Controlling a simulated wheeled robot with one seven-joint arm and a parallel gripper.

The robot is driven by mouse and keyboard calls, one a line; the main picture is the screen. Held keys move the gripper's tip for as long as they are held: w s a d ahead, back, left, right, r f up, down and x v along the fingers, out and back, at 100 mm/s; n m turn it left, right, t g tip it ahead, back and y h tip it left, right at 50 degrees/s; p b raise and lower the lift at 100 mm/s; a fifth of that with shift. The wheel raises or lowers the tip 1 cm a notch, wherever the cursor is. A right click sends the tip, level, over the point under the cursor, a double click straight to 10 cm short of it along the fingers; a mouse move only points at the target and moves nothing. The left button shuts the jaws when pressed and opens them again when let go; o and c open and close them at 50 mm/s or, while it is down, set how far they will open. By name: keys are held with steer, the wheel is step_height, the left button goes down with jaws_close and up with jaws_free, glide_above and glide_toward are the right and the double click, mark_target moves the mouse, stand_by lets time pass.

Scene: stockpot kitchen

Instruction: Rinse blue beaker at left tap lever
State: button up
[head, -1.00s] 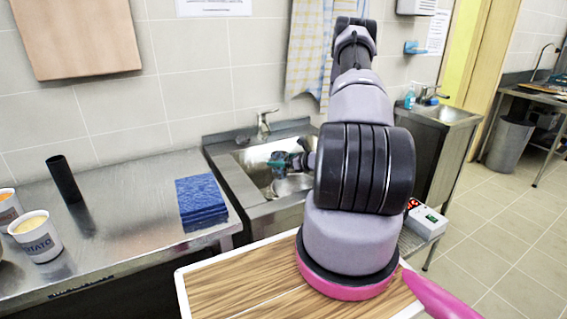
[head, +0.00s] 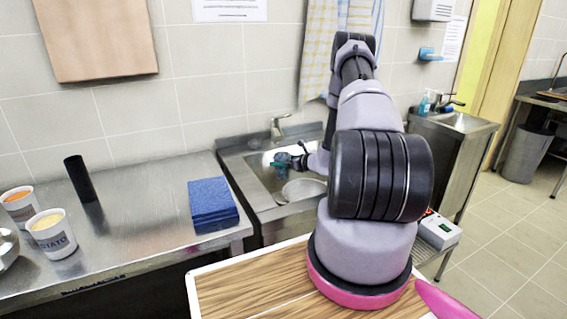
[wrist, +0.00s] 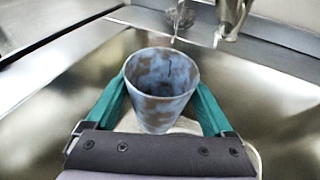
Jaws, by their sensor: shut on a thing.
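The beaker (wrist: 162,85) is blue with brown blotches and stands upright, mouth up, between the teal fingers of my gripper (wrist: 160,98). The gripper is shut on it. In the head view the gripper (head: 299,162) holds the beaker (head: 281,159) over the left sink (head: 257,190). The left tap (head: 278,127) with its lever stands behind the sink. In the wrist view the tap spout (wrist: 231,18) is beyond the beaker and to its right. I cannot tell whether water runs. The inside bottom of the beaker is dark.
A pale round bowl (head: 303,189) sits in the sink under the gripper. Blue cloths (head: 211,199), a black cylinder (head: 79,178) and tubs (head: 52,233) stand on the steel counter (head: 140,215) to the left. A second sink (head: 458,122) is at right.

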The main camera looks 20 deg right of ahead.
steer(key=shift+d, duration=0.15)
stand_by(0.4)
steer(key=shift+w+d, duration=0.1)
steer(key=shift+d, duration=0.35)
steer(key=shift+a, duration=0.1)
steer(key=shift+a, duration=0.5)
steer(key=shift+d, duration=0.2)
steer(key=shift+d, duration=0.4)
steer(key=s+d, duration=0.1)
steer(key=s, duration=0.7)
stand_by(0.7)
stand_by(0.5)
